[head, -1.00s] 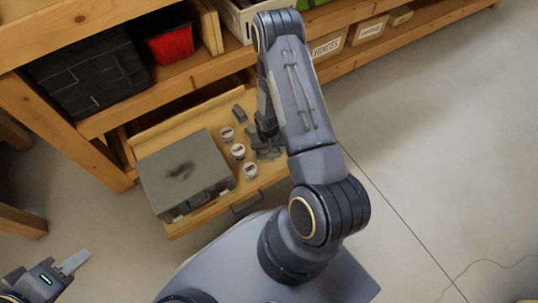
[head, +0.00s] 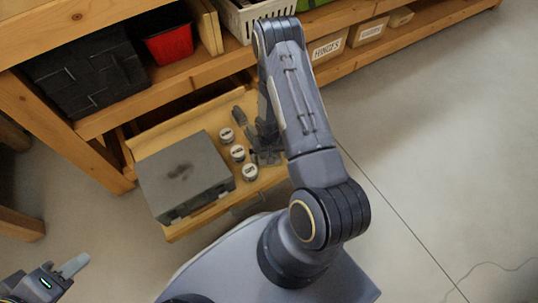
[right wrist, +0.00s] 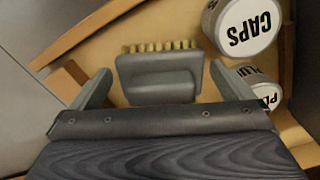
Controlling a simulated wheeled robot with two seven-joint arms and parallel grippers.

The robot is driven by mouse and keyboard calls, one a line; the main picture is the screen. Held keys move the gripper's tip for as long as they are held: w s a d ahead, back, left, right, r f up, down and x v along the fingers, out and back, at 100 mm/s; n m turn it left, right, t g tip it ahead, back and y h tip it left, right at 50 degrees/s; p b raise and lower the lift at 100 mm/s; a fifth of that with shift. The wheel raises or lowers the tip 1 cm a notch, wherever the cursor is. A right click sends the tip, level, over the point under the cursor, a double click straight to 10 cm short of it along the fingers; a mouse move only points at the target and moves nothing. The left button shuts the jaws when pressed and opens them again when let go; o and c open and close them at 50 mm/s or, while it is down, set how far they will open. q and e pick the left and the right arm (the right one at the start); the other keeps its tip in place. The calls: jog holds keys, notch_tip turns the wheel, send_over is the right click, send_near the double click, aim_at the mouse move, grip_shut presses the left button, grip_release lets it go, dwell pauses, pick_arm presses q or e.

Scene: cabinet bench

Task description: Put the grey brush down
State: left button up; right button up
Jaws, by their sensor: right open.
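The grey brush (right wrist: 158,82), with a row of pale bristles along one side, is on the wooden drawer floor in the right wrist view. My right gripper (right wrist: 158,88) is open around it, one finger on each side, with a narrow gap at each. In the head view my right gripper (head: 267,156) is low in the open drawer (head: 176,231), right of the tins; the brush cannot be told apart from it there. My left gripper (head: 74,266) is at the lower left, away from the drawer; its opening is unclear.
Three labelled tins stand in the drawer, the nearest marked CAPS (head: 250,172). A large grey case (head: 185,175) fills the drawer's left. A small grey item (head: 239,113) lies behind the tins. The shelf above holds a red bin (head: 170,45) and a white basket (head: 255,14).

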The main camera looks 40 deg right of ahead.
jog(key=a+r+t+y+p, duration=0.1)
jog(key=a+r+p, duration=0.1)
jog(key=r, duration=1.5)
jog(key=a+r+t+y+p, duration=0.1)
jog(key=a+r+t+p, duration=0.15)
jog(key=r, duration=1.45)
jog(key=s+a+r+n+t+y, duration=0.1)
jog(key=s+a+r+n, duration=0.1)
jog(key=s+r, duration=0.4)
jog(key=s+a+r+n+t, duration=0.1)
jog(key=s+a+r+n, duration=0.1)
jog(key=s+a+r, duration=0.3)
jog(key=s+r, duration=0.2)
jog(key=s, duration=0.2)
jog(key=shift+s+a+r+y, duration=0.2)
jog(key=shift+a+y, duration=0.1)
jog(key=shift+y, duration=0.1)
jog(key=shift+r, duration=0.1)
